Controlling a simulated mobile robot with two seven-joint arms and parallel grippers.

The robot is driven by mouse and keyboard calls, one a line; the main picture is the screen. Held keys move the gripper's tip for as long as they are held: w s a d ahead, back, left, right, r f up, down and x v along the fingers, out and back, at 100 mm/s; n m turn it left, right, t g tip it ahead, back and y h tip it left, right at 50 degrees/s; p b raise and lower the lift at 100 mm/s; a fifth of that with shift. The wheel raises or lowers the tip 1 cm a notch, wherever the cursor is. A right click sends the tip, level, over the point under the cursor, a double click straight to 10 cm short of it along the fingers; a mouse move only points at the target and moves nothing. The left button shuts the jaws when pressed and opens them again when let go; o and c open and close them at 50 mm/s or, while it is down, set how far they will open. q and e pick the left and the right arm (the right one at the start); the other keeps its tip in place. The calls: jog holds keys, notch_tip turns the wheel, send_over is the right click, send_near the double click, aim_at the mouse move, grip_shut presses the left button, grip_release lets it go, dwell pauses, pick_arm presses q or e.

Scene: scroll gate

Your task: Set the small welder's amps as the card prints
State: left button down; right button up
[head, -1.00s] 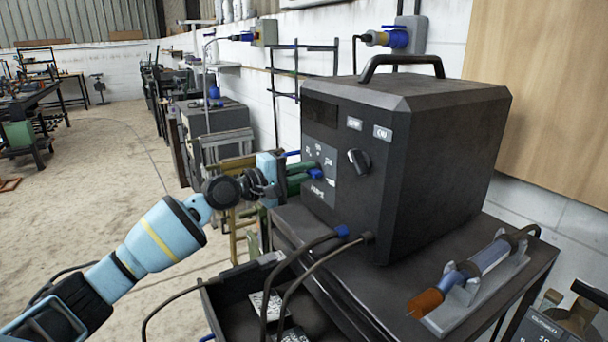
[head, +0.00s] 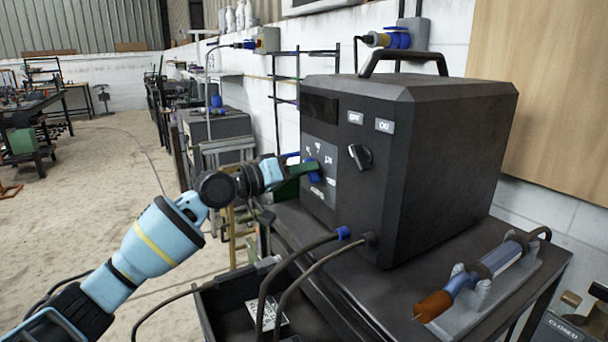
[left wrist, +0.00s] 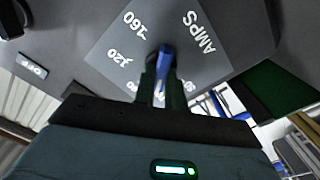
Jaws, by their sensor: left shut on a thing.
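The small welder (head: 440,165) is a dark box with a top handle, standing on a cart. Its amps dial plate (head: 328,200) is at the left of its front face; the left wrist view shows the plate (left wrist: 203,62) with 160, 120 and AMPS printed. A blue knob (left wrist: 166,58) sits on it; its setting is hard to tell. My left gripper (head: 312,168) is shut on this knob, its dark green fingers on either side in the left wrist view (left wrist: 162,85). Some lower numbers are hidden. A white printed card (head: 268,312) lies in the tray, too small to read. My right gripper is out of view.
A black switch (head: 361,156) with OFF and ON labels is right of the dial. Cables (head: 300,250) hang from the welder's front over the dark tray (head: 222,297). A torch in a grey holder (head: 478,275) lies on the cart at right.

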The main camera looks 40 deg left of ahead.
pick_arm(q)
jog(key=shift+s+d+m+b, duration=0.15)
jog(key=shift+m+b, duration=0.55)
jog(key=shift+m, duration=2.1)
jog(key=shift+w+d+m+b, duration=0.1)
jog(key=shift+m+b, duration=0.6)
jog(key=shift+m, duration=2.1)
jog(key=shift+s+d+m+b, duration=0.15)
jog(key=shift+m+b, duration=0.55)
jog(key=shift+m, duration=2.4)
jog(key=c, duration=1.5)
grip_release()
jog(key=shift+o, duration=0.2)
